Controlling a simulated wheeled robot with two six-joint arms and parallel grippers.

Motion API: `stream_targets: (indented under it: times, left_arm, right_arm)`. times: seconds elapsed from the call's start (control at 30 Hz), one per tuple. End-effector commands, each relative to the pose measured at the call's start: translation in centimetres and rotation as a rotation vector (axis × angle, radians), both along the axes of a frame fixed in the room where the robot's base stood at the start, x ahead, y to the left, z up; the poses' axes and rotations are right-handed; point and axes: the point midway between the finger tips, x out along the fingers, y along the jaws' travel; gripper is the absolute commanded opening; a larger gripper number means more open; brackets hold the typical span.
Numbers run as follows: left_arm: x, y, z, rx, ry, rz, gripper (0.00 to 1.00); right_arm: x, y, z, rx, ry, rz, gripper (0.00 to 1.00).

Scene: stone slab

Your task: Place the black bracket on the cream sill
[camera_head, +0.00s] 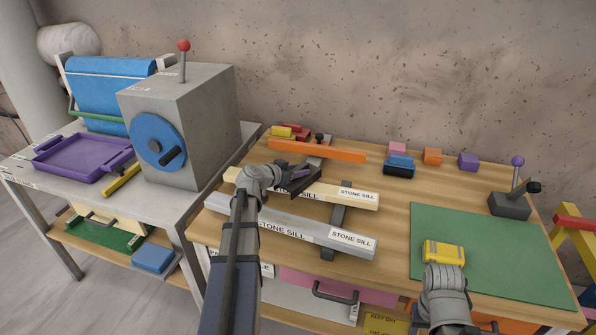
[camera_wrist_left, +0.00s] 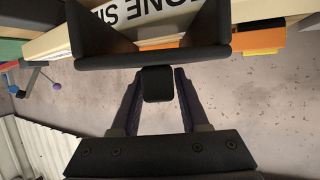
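The black bracket (camera_head: 308,184) is in my left gripper, over the cream sill (camera_head: 328,192) in the head view. In the left wrist view its wide bar and two side arms (camera_wrist_left: 152,58) lie across the sill's lettered face (camera_wrist_left: 130,16). The dark fingers of my left gripper (camera_wrist_left: 158,88) close on the bracket's short block; this gripper also shows in the head view (camera_head: 293,172). I cannot tell whether the bracket touches the sill.
A grey sill (camera_head: 290,226) lies in front of the cream one. An orange bar (camera_head: 330,151) lies behind. The yellow block (camera_head: 443,252) is on the green mat (camera_head: 500,255). Small coloured blocks and a purple-knobbed lever (camera_head: 511,203) stand further back. A grey machine (camera_head: 200,120) stands left.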

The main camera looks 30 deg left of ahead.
Motion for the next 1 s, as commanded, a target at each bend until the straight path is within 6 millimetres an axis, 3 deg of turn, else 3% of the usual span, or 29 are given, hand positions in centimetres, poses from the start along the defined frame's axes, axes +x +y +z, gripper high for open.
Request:
stream_targets:
  times: [0.13, 0.47, 1.0]
  left_arm:
    - [0.0, 0.0, 0.0, 0.000, 0.000, 0.000, 0.62]
    - [0.0, 0.0, 0.6, 0.000, 0.000, 0.000, 0.62]
    - [-9.2, 1.3, 4.4, 0.000, 0.000, 0.003, 0.62]
  right_arm:
    - [0.0, 0.0, 0.0, 0.000, 0.000, 0.000, 0.50]
    - [0.0, 0.0, 0.6, 0.000, 0.000, 0.000, 0.50]
    - [0.0, 0.0, 4.4, 0.000, 0.000, 0.000, 0.50]
